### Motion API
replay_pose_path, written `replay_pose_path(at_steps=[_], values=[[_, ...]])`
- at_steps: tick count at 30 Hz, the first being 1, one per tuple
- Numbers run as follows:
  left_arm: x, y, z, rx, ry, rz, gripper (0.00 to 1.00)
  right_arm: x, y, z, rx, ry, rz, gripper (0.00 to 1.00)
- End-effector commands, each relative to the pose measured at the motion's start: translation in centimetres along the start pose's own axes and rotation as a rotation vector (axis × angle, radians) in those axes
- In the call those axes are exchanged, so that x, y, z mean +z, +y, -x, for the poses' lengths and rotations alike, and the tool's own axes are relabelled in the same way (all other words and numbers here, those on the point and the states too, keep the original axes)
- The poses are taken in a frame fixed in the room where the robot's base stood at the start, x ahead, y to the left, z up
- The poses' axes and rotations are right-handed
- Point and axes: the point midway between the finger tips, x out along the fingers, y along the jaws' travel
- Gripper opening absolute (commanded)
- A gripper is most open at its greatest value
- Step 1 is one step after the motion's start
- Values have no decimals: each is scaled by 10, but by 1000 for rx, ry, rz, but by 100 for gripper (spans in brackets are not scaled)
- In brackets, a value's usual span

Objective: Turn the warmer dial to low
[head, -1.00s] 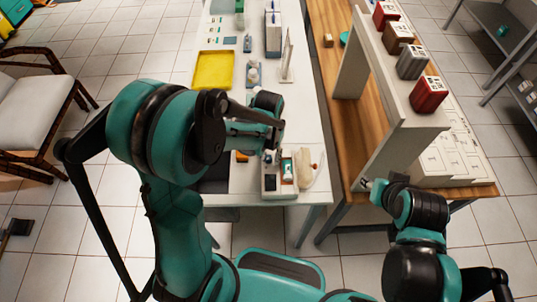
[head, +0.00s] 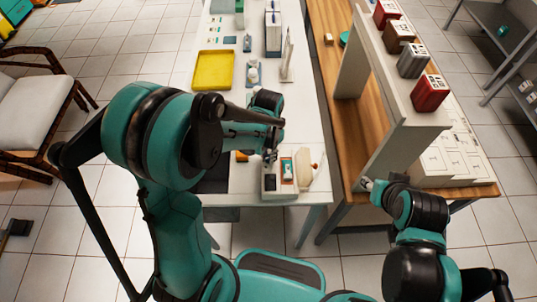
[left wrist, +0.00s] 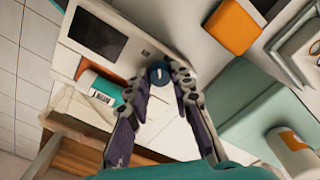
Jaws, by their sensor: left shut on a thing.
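The warmer (left wrist: 130,28) is a pale box with a dark screen. It also shows near the front end of the white table in the head view (head: 268,186). Its round dark blue dial (left wrist: 159,72) has a light pointer mark and sits between my left fingertips. My left gripper (left wrist: 156,82) is shut on the dial; in the head view the gripper (head: 270,154) is above the back of the warmer, partly hidden by my arm. My right gripper (head: 371,184) is beside the wooden bench, away from the warmer, and its fingers are too small to read.
A teal and white tube (left wrist: 102,88) lies in an orange-lined slot of the warmer. An orange block (left wrist: 234,26) is near it. A yellow tray (head: 213,70) and small bottles stand farther back. The wooden bench (head: 345,125) with a white shelf is at the right.

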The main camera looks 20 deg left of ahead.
Motion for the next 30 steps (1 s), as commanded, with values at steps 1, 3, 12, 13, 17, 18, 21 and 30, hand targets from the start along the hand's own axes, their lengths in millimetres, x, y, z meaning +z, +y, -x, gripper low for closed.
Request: replay_pose_path(at_steps=[1, 3, 12, 13, 17, 18, 21, 30], values=[[0, 0, -1, 0, 0, -45, 0, 1, 0, -1, 0, 0, 0, 40], [0, 0, -1, 0, 0, -111, 0, 2, 0, -2, 0, 0, 0, 40], [0, 0, 0, 0, 0, -384, 0, 4, 0, -5, 0, 0, 0, 40], [0, 0, 0, 0, 0, -407, 0, 4, 0, -5, 0, 0, 0, 40], [0, 0, 0, 0, 0, -502, 0, 4, 0, -6, 0, 0, 0, 40], [0, 0, 0, 0, 0, -527, 0, 4, 0, -6, 0, 0, 0, 40], [0, 0, 0, 0, 0, -582, 0, 5, 0, -6, 0, 0, 0, 40], [0, 0, 0, 0, 0, -675, 0, 5, 0, -7, 0, 0, 0, 40]])
